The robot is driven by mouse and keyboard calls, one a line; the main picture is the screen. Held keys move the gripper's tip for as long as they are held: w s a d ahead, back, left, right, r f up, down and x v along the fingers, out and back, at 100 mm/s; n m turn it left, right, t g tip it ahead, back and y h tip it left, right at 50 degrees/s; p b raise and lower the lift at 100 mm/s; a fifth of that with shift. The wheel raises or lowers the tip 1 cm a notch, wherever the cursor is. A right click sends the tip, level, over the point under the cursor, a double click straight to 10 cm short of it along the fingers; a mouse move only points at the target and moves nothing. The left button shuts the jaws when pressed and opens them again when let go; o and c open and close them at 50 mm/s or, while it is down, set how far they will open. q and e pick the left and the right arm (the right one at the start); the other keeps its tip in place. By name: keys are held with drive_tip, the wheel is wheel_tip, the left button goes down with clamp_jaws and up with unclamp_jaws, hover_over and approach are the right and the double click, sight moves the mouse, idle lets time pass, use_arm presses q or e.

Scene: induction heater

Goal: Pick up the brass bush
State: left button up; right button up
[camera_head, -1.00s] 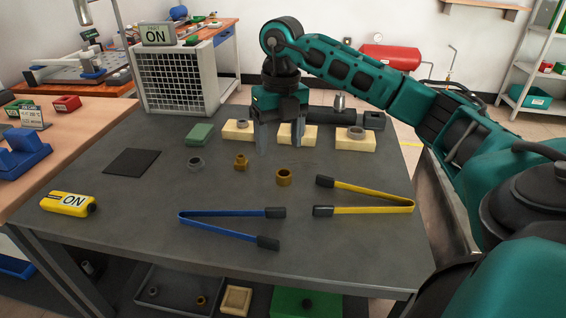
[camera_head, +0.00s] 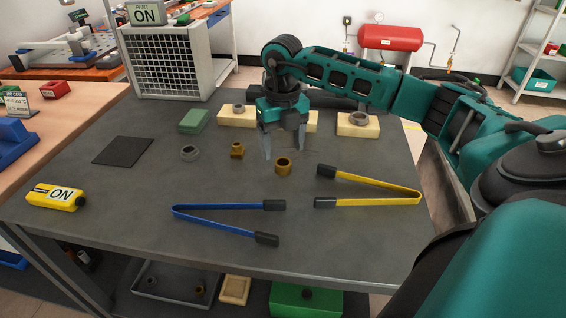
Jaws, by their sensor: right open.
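Two brass-coloured parts stand on the grey table (camera_head: 120,200). One is a ring-shaped brass bush (camera_head: 283,167) with an open top. The other is a smaller, stepped brass piece (camera_head: 237,151) to its left. I cannot tell for sure which one the task names. My right gripper (camera_head: 284,152) points down with its fingers apart and empty, just behind and above the ring-shaped bush. Whether its fingertips are level with the bush is hard to tell. My left gripper is out of view.
A grey ring (camera_head: 189,153) lies left of the brass pieces. Blue tongs (camera_head: 215,207) and yellow tongs (camera_head: 375,183) lie in front. Cream blocks (camera_head: 357,131) with grey rings and a green block (camera_head: 194,120) stand behind. A dark mat (camera_head: 123,151) lies left.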

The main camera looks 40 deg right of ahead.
sight(283, 158)
wheel_tip(283, 158, down, 5)
drive_tip(key=shift+d+r, duration=0.1)
drive_tip(key=shift+r, duration=0.1)
drive_tip(key=c, duration=1.2)
